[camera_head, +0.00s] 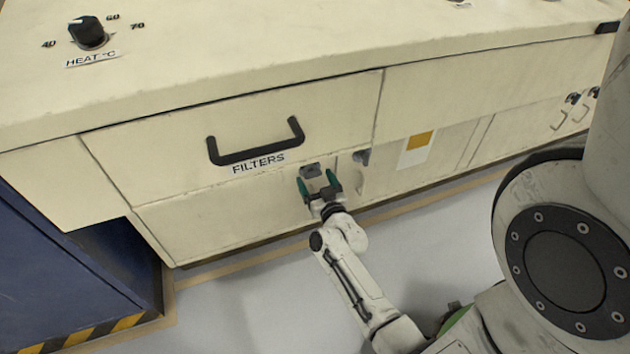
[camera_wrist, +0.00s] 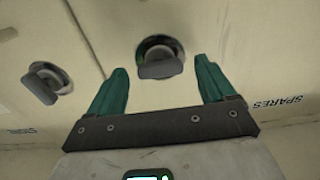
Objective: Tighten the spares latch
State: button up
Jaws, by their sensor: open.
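The spares latch (camera_wrist: 160,67) is a grey tab in a round dark recess in the cream cabinet front. In the wrist view an upside-down SPARES label (camera_wrist: 277,103) is on the same panel, to its right. In the head view the latch (camera_head: 310,170) is below the FILTERS drawer. My gripper (camera_wrist: 160,72) has green fingers, apart and empty, one on each side of the latch in the picture. Contact cannot be told. In the head view my gripper (camera_head: 320,185) is right at the panel, partly covering the latch's lower side.
A second grey latch (camera_wrist: 46,82) is across a seam, on the left in the wrist view; the head view shows it to the right (camera_head: 361,157). The black FILTERS handle (camera_head: 255,148) sticks out above. A blue cabinet (camera_head: 60,265) stands left. Floor in front is clear.

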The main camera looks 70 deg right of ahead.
jog(key=shift+w+d, duration=0.35)
jog(key=shift+d, duration=0.1)
jog(key=c, duration=1.1)
jog(key=shift+o, duration=0.2)
